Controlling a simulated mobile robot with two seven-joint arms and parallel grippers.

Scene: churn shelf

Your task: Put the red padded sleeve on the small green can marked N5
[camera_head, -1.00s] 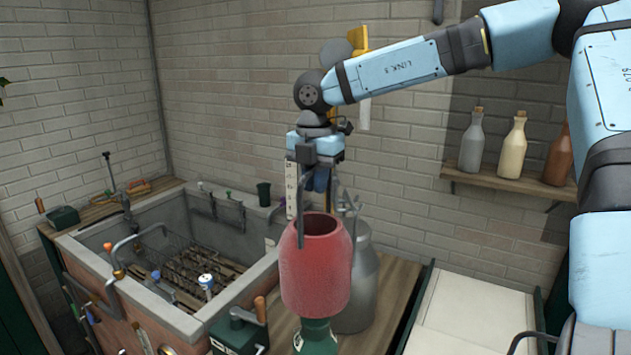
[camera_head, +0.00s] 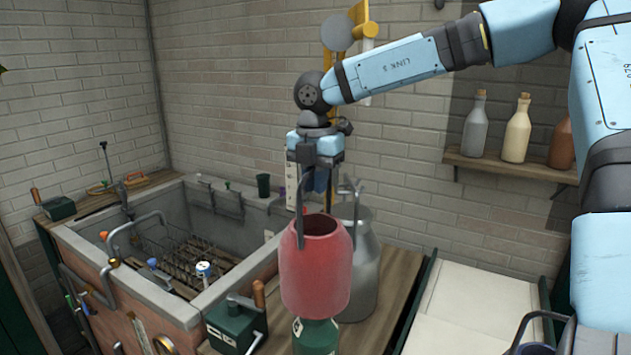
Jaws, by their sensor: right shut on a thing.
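The red padded sleeve (camera_head: 316,275) hangs upright from my right gripper (camera_head: 322,215), which grips it at its upper rim. The sleeve is open at the top. A green can (camera_head: 316,340) stands on the wooden counter directly below the sleeve in the picture. The sleeve's lower edge covers the can's top, so I cannot tell whether they touch or overlap. Part of a pale marking shows on the can, but I cannot read it. My left gripper is not in view.
A grey metal churn (camera_head: 360,265) stands close behind the sleeve. A dark green box with a crank (camera_head: 237,325) is to the left, beside the stone sink (camera_head: 180,305). Bottles stand on a wall shelf (camera_head: 510,168). A pale surface (camera_head: 470,315) at right is clear.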

